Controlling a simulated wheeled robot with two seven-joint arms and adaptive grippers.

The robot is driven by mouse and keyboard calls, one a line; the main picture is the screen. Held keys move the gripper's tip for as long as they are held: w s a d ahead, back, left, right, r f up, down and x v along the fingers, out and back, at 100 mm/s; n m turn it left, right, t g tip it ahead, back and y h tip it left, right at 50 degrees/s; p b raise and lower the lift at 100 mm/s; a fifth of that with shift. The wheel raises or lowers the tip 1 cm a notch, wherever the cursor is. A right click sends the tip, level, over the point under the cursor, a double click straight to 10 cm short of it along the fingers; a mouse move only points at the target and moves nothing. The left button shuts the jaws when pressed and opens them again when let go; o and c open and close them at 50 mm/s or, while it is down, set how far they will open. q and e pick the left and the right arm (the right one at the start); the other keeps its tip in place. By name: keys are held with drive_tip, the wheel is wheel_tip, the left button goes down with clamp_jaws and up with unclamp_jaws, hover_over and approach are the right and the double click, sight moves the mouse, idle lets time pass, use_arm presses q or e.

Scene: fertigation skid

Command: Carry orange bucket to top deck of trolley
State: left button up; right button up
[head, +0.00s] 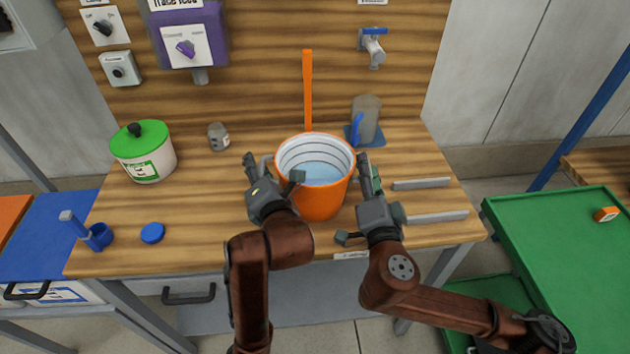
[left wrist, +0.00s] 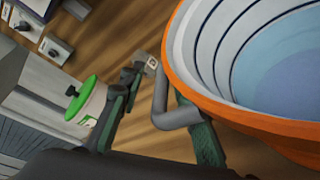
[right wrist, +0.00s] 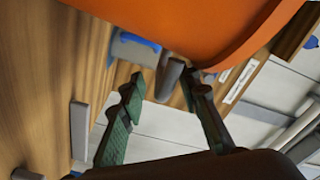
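The orange bucket (head: 319,200) stands upright on the wooden bench (head: 205,215) and holds pale blue liquid. My left gripper (head: 272,168) is at its left side, fingers apart. In the left wrist view, a grey side handle (left wrist: 162,95) of the bucket (left wrist: 180,60) lies between those fingers, with no clear grip on it. My right gripper (head: 369,168) is at the bucket's right side. In the right wrist view its fingers are apart, with the other grey handle (right wrist: 169,78) near and between the tips. The green trolley's top deck (head: 560,250) is at the right.
A small orange-and-white object (head: 606,214) lies on the top deck. A green-lidded tub (head: 143,155), small jar (head: 219,137) and blue cap (head: 152,233) are left.

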use_arm(q)
drive_tip(key=shift+x, duration=0.8)
use_arm(e)
drive_tip(key=shift+w, duration=0.6)
use_arm(q)
drive_tip(key=shift+c, duration=0.7)
use_arm(e)
drive_tip(key=shift+c, duration=0.7)
use_arm(q)
drive_tip(key=c, duration=0.6)
use_arm(e)
drive_tip(key=shift+a, duration=0.1)
drive_tip(key=c, duration=0.6)
use_arm(q)
clamp_jaws()
use_arm(e)
drive_tip(key=shift+f, duration=0.15)
clamp_jaws()
drive_tip(key=shift+f, duration=0.15)
